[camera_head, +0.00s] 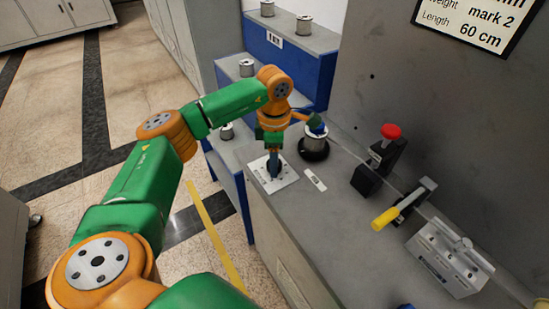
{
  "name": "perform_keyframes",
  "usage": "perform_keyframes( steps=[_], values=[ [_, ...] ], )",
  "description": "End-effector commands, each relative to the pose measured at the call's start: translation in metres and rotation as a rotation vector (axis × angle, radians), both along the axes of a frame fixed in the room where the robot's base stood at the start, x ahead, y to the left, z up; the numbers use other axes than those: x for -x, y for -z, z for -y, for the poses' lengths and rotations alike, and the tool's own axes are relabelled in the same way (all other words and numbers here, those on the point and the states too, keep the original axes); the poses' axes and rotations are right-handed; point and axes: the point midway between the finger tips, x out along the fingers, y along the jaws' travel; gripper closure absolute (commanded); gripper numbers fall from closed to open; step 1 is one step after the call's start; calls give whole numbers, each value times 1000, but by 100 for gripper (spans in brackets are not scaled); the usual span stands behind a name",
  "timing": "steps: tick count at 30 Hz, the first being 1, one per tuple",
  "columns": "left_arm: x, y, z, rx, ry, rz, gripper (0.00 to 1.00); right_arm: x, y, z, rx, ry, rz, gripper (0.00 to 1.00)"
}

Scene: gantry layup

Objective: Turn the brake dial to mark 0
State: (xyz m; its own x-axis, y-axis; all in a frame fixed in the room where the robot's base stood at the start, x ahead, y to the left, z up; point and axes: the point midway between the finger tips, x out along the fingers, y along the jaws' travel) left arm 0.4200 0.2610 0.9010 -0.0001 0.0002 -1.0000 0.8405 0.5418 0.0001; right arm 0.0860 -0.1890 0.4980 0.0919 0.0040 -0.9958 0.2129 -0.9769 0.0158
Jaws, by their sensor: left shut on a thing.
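My left gripper (274,166) points down over a pale marked plate (289,175) near the left corner of the grey bench. It is shut on the brake dial, a dark knob that it mostly hides. Which mark the dial points to cannot be read from here. My right gripper is not in view.
A spool (315,141) on a black base stands just right of the plate. A small white label (315,180) lies beside it. Farther right are a red-knobbed black block (379,163), a yellow-handled lever (405,203) and a metal block (447,257). Blue shelves (291,65) hold spools behind.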

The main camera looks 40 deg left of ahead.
Motion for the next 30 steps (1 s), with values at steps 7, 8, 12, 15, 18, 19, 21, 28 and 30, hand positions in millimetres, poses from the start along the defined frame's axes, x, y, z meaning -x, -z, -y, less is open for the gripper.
perform_keyframes(
  steps=[7,8,12,15,18,19,21,28,30],
  values=[
    [0,-1,0,-1,-230,-2,100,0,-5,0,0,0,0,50],
    [0,-1,0,-1,-258,-2,100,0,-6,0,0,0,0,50],
    [0,-1,0,-2,-391,-1,100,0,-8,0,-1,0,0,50],
    [0,-1,0,-2,-486,-1,100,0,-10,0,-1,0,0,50],
    [0,-1,0,0,-581,-1,100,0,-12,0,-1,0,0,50],
    [0,-1,0,0,-609,-1,100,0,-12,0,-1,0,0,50],
    [0,-1,0,0,-676,-1,100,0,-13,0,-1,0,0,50],
    [0,-1,0,-1,-894,0,100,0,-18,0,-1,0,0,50],
    [0,-1,0,-1,-960,0,100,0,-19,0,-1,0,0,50]
  ],
)
